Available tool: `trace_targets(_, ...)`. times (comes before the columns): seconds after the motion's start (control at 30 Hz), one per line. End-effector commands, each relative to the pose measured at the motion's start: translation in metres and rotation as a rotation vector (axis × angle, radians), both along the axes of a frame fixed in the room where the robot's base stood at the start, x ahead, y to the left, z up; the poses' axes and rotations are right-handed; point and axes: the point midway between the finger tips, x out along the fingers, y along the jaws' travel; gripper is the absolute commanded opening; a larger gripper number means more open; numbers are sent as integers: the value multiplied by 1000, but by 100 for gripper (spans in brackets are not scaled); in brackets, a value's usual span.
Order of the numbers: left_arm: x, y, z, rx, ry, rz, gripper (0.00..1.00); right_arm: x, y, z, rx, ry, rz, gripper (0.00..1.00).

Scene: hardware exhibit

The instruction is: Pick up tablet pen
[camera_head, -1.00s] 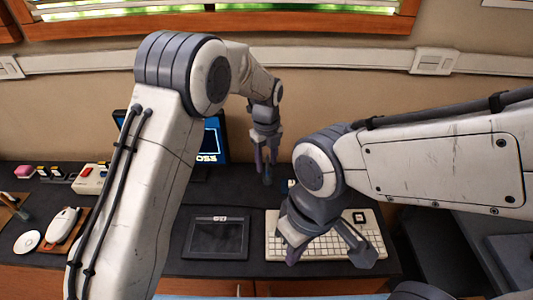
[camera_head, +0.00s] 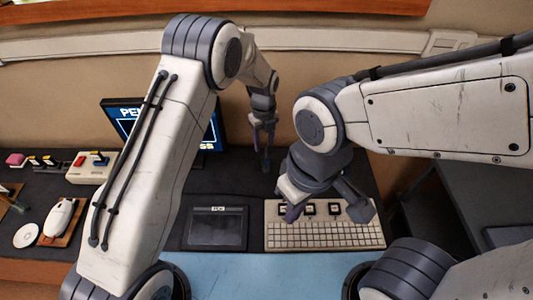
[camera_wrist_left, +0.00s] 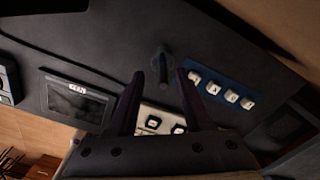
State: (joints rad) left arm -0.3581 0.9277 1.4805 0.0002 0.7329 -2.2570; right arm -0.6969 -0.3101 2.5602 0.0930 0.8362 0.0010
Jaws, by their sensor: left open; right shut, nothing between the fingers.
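The tablet pen (camera_head: 266,163) is a dark, slim stick standing roughly upright on the dark desk, behind the tablet and keyboard. It also shows in the left wrist view (camera_wrist_left: 162,66), lying in line between the fingertips. My left gripper (camera_head: 262,145) is above the pen, with its fingers apart and pointing down; in the wrist view its two dark purple fingers (camera_wrist_left: 159,84) flank the pen's lower end in the picture. I cannot tell whether they touch it. My right gripper (camera_head: 292,212) is shut and empty over the keyboard's left part.
The drawing tablet (camera_head: 217,227) and beige keyboard (camera_head: 325,235) lie at the desk's front. A monitor (camera_head: 122,110) stands at the back, partly behind my left arm. A blue plate with white keycaps (camera_wrist_left: 222,88) is near the pen. A mouse (camera_head: 58,217) and disc (camera_head: 26,235) are left.

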Motion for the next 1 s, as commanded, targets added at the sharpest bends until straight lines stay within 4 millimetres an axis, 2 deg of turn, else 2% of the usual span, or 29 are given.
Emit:
trace_targets(0.13,-5,-6,-19,2,6,-2,50,0,0,18,0,0,-1,0)
trace_targets(0.3,-4,-8,-40,0,1,-3,50,0,0,23,0,0,-1,0)
trace_targets(0.57,-4,-8,-45,0,0,-3,50,0,0,22,0,0,-1,0)
trace_targets(0.6,-4,-8,-45,0,0,-3,42,0,0,22,0,0,-1,0)
trace_targets(0.67,-4,-8,-45,0,0,-3,19,0,0,22,0,0,-1,0)
trace_targets(0.7,-4,-8,-45,0,0,-3,4,0,0,22,0,0,-1,0)
trace_targets(0.73,-4,-8,-45,0,0,-3,0,0,0,22,0,0,-1,0)
trace_targets(1.0,-4,-8,-44,0,0,-3,0,0,0,22,0,0,-1,0)
